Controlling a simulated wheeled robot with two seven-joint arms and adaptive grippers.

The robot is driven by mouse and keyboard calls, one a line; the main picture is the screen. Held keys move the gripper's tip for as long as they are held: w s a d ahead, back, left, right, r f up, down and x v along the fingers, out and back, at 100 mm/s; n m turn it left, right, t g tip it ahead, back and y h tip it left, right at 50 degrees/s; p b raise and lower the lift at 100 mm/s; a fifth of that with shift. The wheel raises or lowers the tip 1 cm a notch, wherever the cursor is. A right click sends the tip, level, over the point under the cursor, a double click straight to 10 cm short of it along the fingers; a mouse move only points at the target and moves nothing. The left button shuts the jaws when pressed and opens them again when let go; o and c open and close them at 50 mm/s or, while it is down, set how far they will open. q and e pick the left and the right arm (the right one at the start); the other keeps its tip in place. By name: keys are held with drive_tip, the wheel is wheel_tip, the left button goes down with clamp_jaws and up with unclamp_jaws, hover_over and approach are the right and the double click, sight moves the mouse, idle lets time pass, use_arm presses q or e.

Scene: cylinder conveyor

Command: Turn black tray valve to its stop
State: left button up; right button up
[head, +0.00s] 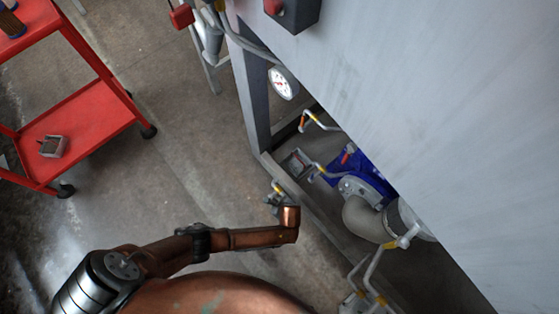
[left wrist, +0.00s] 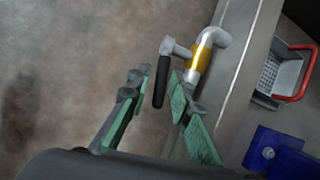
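The black valve handle (left wrist: 161,82) shows in the left wrist view as a slim lever on a grey stem. It joins a grey elbow pipe with a yellow band (left wrist: 201,55) at the edge of a grey tray (left wrist: 232,78). The yellow band also shows in the head view (head: 278,188), by the end of my left arm. My left gripper (left wrist: 155,95) is open, with green finger pads on both sides of the lever's lower part. Whether a pad touches the lever cannot be told. My right gripper is in neither view.
A grey basket with a red handle (left wrist: 282,72) lies right of the valve. A blue pump (head: 372,182) and pipes sit beyond, under a large grey panel (head: 420,110). A red cart (head: 95,115) stands at the left. The floor between is clear.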

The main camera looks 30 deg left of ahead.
use_arm(q)
drive_tip(key=shift+w+f, duration=0.1)
drive_tip(key=shift+f, duration=0.1)
clamp_jaws()
idle(0.6)
